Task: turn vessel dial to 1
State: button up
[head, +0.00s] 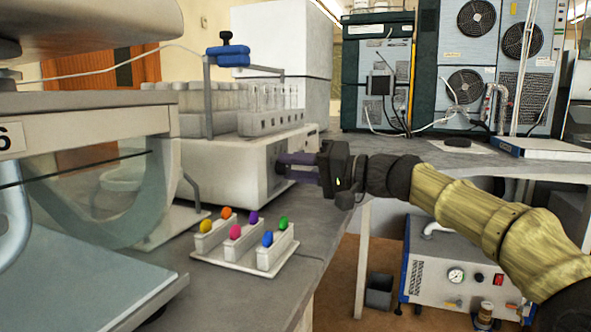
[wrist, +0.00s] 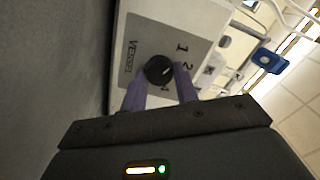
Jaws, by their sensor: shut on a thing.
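A white rack (head: 245,258) with several coloured-topped pieces stands on the grey bench left of my gripper. Glass tubes (head: 270,105) stand on the machine. A blue clamp (head: 228,52) is above it. A glass-fronted cabinet (head: 90,190) is at left.

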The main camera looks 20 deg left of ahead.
jog(key=o, duration=1)
jog(key=d+p, duration=0.1)
jog(key=d, duration=0.4)
jog(key=s+d+p, duration=0.1)
jog(key=d, duration=0.5)
jog(key=d+p, duration=0.1)
jog(key=d, duration=0.5)
jog(key=shift+s+d, duration=0.15)
jog(key=shift+s, duration=0.05)
jog(key=shift+f, duration=0.15)
